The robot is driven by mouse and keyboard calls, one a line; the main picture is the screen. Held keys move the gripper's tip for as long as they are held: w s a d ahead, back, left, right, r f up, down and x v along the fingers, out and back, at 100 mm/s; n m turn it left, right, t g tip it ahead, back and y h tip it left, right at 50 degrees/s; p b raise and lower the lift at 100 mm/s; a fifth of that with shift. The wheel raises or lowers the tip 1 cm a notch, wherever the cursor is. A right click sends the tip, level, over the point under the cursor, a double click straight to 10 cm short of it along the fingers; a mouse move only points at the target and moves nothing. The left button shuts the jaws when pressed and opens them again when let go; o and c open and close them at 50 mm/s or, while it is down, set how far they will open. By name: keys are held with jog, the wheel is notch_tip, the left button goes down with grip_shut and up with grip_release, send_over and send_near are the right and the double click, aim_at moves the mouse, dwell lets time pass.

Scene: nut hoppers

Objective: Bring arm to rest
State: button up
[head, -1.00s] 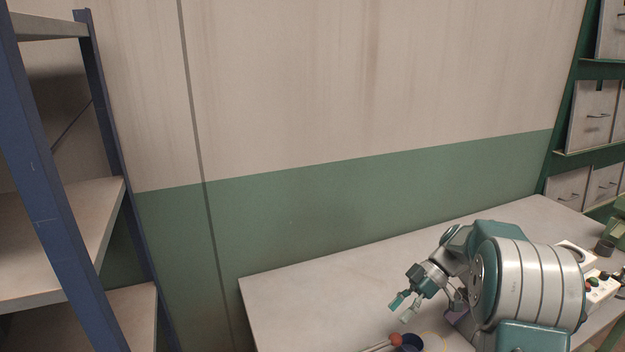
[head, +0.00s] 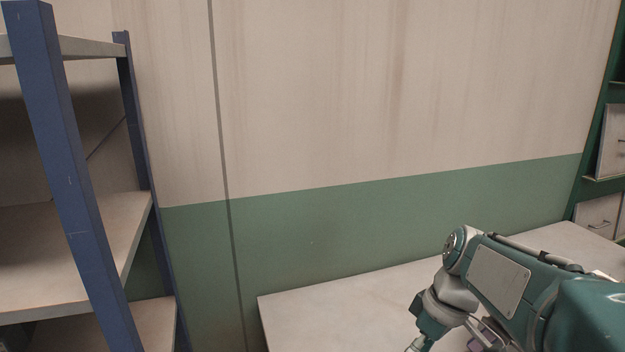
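My arm shows at the lower right of the head view, folded over the light worktable (head: 330,310). My gripper hangs below the wrist at the bottom edge of the view, and its fingertips are cut off. I cannot tell whether it is open or shut, or whether it holds anything.
A blue-framed shelf unit (head: 75,190) with bare boards stands at the left. A beige and green wall (head: 380,215) runs behind the table. Drawers (head: 600,215) show at the right edge. The table's visible left part is clear.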

jog(key=s+a+r+m+t+h, duration=0.1)
jog(key=s+m+t+h, duration=0.2)
jog(key=s+m+t, duration=0.3)
jog(key=shift+s+a+r+m, duration=0.25)
jog(key=shift+s+m, duration=0.75)
jog(key=shift+s, duration=1.9)
